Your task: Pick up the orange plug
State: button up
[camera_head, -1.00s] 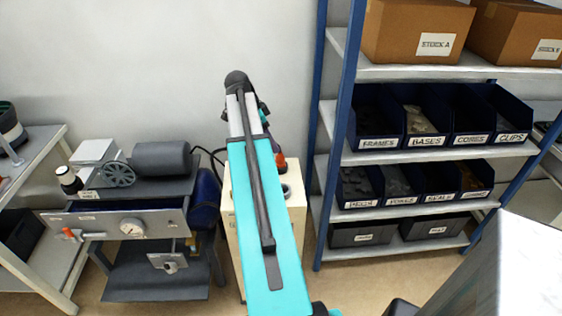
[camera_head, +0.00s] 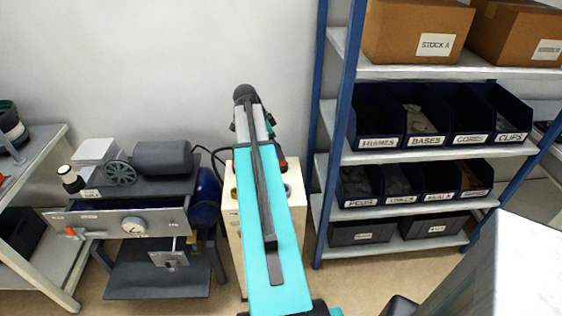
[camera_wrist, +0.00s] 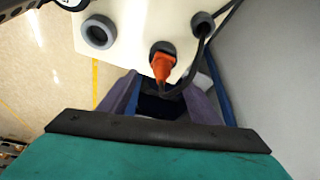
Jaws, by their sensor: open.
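The orange plug (camera_wrist: 162,66) sits in a dark socket on the cream box (camera_wrist: 135,22) in the wrist view, with a dark cable running from its lower end. My gripper (camera_wrist: 163,92) is open, its two purple-grey fingers apart. The plug shows at the gap between the fingers, towards their tips; I cannot tell whether they touch it. In the head view, my teal arm crosses in front of the cream box (camera_head: 298,220), and only a small reddish patch of the plug (camera_head: 281,163) shows beside it.
An empty grey ring socket (camera_wrist: 98,33) is left of the plug. Another dark cable (camera_wrist: 203,40) enters the box at right, near the wall. In the head view, a machine bench (camera_head: 150,222) stands left and a blue shelf rack (camera_head: 325,130) with bins stands right.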

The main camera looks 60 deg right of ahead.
jog(key=shift+p+x, duration=0.95)
jog(key=shift+x, duration=1.5)
jog(key=shift+w, duration=0.1)
jog(key=c, duration=1.3)
